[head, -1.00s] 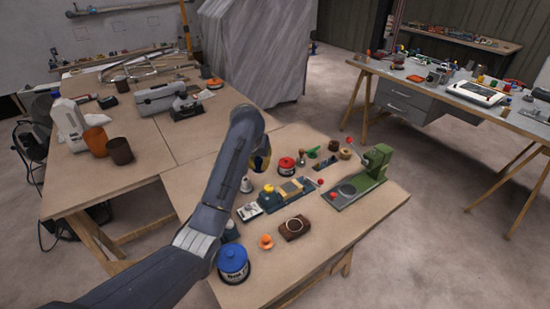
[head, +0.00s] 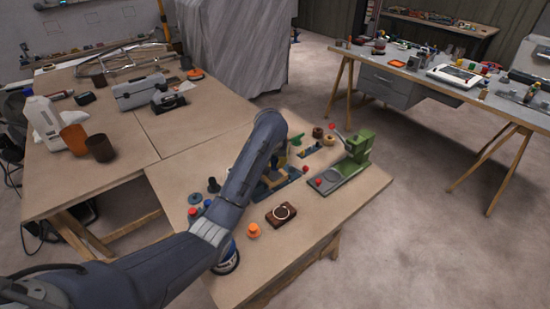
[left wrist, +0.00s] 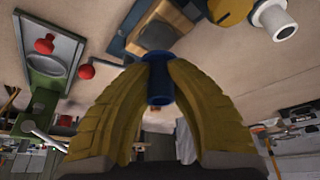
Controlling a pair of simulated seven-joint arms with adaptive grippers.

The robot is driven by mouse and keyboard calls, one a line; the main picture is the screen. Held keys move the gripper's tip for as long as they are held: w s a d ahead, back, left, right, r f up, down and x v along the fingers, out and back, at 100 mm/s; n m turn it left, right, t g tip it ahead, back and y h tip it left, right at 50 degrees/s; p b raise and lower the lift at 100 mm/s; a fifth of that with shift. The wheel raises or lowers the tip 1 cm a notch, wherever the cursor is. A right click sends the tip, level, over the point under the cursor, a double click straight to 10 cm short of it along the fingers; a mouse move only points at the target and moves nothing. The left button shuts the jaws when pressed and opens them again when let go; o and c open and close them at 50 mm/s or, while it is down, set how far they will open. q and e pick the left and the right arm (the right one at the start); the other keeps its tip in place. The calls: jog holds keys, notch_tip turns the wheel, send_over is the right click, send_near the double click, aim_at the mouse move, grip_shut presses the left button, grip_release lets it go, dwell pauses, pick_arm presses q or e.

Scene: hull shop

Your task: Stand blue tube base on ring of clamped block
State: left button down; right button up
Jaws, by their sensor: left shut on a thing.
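The blue tube (left wrist: 158,85) is dark blue with a wider collar at one end, held between the yellow-brown fingers of my left gripper (left wrist: 158,72), shut on it. The clamped block (left wrist: 163,27) shows near the top of the left wrist view, beyond the fingertips and apart from the tube. It sits in a blue vise (head: 286,180), largely covered by my arm in the head view. I cannot make out the ring on the block. My right gripper is not in view.
A green press (head: 350,160) with red knobs stands right of the vise. The front right bench is clear.

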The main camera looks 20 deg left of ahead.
aim_at(274, 168)
pick_arm(q)
jog(key=shift+f, duration=1.8)
jog(key=shift+f, duration=0.6)
dwell(0.5)
jog(key=c, duration=1.6)
grip_release()
jog(key=shift+v, duration=5.5)
